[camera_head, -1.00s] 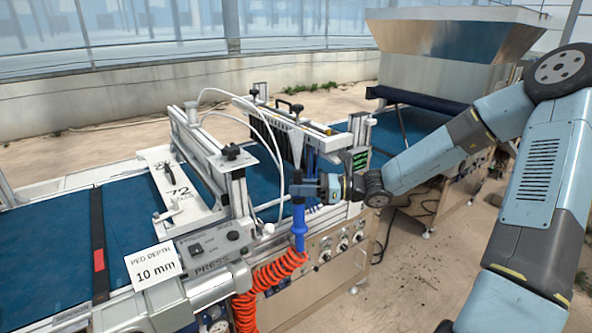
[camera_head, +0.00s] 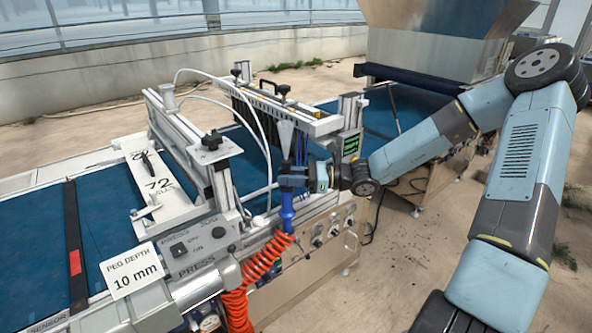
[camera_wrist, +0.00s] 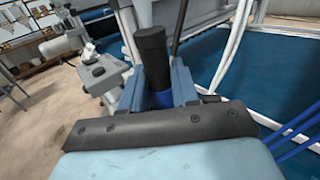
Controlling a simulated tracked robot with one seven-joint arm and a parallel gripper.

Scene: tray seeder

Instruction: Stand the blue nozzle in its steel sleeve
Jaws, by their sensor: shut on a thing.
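The blue nozzle (camera_head: 288,212) hangs upright in front of the machine in the head view, with an orange coiled hose (camera_head: 262,258) at its lower end. My gripper (camera_head: 290,181) is shut on the nozzle's upper part. In the wrist view my gripper's blue fingers (camera_wrist: 158,88) stand on both sides of the nozzle's dark upper end (camera_wrist: 151,46), with a blue part (camera_wrist: 162,99) below it. I cannot make out the steel sleeve for certain in either view.
The machine's press frame (camera_head: 215,165) and white hoses (camera_head: 262,130) stand left of my gripper. A control panel with knobs (camera_head: 333,228) is close to the right of the nozzle. A sign reading "PEG DEPTH 10 mm" (camera_head: 133,270) stands at lower left. Bare floor (camera_head: 390,275) lies to the right.

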